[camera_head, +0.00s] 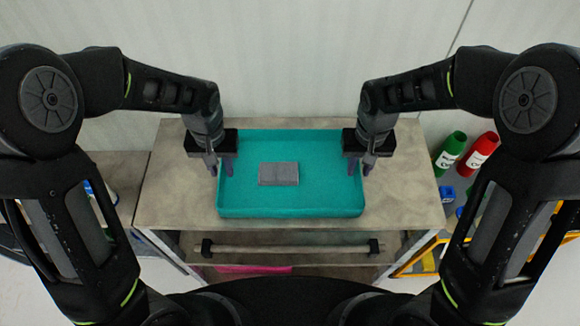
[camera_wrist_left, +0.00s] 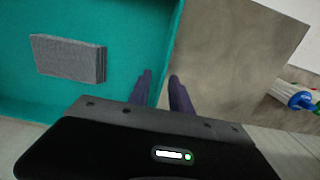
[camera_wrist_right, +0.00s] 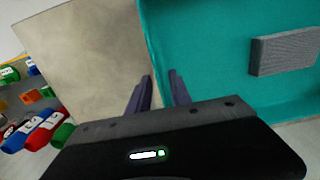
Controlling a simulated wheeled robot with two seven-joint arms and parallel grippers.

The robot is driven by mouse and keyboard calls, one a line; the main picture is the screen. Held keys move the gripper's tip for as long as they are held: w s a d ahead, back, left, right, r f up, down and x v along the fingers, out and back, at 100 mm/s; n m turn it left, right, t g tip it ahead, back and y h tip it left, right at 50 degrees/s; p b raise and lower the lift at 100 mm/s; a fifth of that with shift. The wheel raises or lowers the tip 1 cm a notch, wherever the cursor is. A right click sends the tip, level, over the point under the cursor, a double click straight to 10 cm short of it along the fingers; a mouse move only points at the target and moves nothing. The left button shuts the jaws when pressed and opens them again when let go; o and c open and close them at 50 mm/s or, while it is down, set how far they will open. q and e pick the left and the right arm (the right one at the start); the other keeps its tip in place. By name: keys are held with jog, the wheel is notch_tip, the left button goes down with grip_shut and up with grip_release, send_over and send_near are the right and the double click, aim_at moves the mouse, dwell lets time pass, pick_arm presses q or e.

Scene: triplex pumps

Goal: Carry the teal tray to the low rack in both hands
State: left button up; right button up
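The teal tray (camera_head: 290,211) rests flat on the tabletop and holds a grey ribbed block (camera_head: 278,174) near its middle. My left gripper (camera_head: 219,168) is at the tray's left side wall, and my right gripper (camera_head: 360,168) is at its right side wall. In the left wrist view the fingers (camera_wrist_left: 161,80) stand apart, one on each side of the wall. In the right wrist view the fingers (camera_wrist_right: 159,78) straddle the opposite wall in the same way. A gap shows between fingers and wall, so both look open. No low rack can be clearly identified.
The table (camera_head: 405,195) has bare top on both sides of the tray. A bar (camera_head: 290,248) runs below its front edge, with a pink item (camera_head: 252,270) lower down. Green (camera_head: 450,150) and red (camera_head: 481,154) bottles stand at right. A wall closes the back.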

pick_arm(q)
notch_tip(320, 180, up, 12)
dwell(0.8)
pick_arm(e)
notch_tip(320, 180, up, 12)
dwell(0.6)
dwell(0.5)
